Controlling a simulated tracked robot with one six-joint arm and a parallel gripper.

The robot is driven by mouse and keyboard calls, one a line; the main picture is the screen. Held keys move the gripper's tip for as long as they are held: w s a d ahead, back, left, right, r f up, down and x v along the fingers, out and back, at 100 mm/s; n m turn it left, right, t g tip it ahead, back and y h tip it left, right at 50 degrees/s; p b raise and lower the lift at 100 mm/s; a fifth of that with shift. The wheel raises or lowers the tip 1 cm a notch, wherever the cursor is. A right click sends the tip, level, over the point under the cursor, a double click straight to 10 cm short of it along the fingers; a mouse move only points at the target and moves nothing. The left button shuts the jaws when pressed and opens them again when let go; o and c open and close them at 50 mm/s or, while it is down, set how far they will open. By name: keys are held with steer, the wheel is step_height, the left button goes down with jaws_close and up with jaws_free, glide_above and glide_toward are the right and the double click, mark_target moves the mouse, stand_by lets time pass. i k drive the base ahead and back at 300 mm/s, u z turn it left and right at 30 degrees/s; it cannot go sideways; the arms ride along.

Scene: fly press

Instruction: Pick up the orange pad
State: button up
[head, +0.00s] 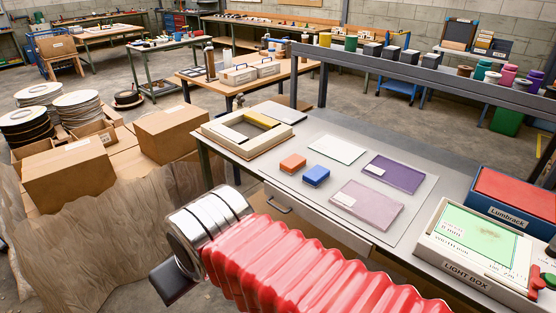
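The orange pad (292,164) is a small block lying on the grey mat on the workbench, in the middle of the head view. A blue pad (316,176) lies close beside it, to the right and nearer to me. My arm, in a red ribbed sleeve with silver rings, crosses the lower part of the view. A dark part of my gripper (175,282) shows past the rings at the lower left, off the front of the bench and well apart from the orange pad. Its fingertips cannot be made out.
A white sheet (337,149), a purple sheet (394,173) and a pale mauve sheet (366,204) lie near the pads. A wooden frame (247,131) stands left, a light box (477,250) right. A raised shelf (430,73) runs along the bench's back. Cardboard boxes (68,177) stand left.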

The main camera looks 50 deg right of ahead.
mark_target(294, 162)
steer(key=z, duration=0.1)
steer(key=i, duration=0.7)
steer(key=z, duration=0.7)
steer(key=i, duration=0.75)
steer(key=z, duration=0.45)
